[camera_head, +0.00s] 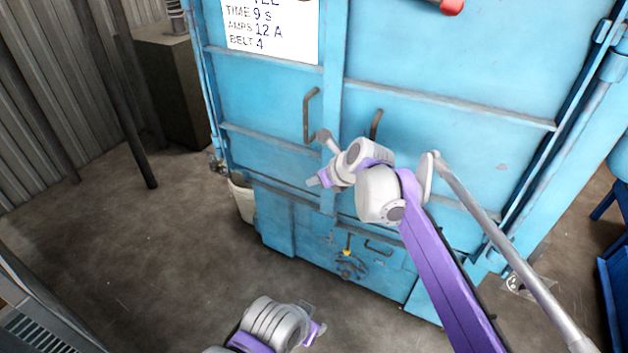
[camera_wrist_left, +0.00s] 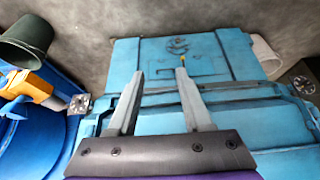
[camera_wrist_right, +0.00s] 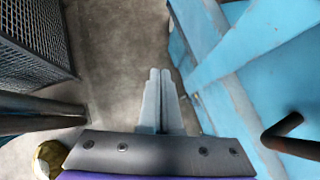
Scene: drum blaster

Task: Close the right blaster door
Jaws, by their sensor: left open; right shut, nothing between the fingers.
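The blue blaster fills the middle of the head view. Its right door (camera_head: 450,150) stands right of the central seam and looks nearly flush with the left door (camera_head: 262,95); I cannot tell whether it is fully shut. A bent grey handle (camera_head: 376,124) is on the right door, partly behind my right arm. My right gripper (camera_head: 313,183) is shut and empty in front of the seam, below the handles. In the right wrist view its fingers (camera_wrist_right: 160,78) point at the floor, with blue panel to the right. My left gripper (camera_wrist_left: 155,72) is open and empty.
The left door has its own handle (camera_head: 309,115). A pale bucket (camera_head: 241,198) stands by the blaster's lower left. A dark cabinet (camera_head: 172,85) and posts are farther left. A blue barrel (camera_wrist_left: 35,125) shows in the left wrist view.

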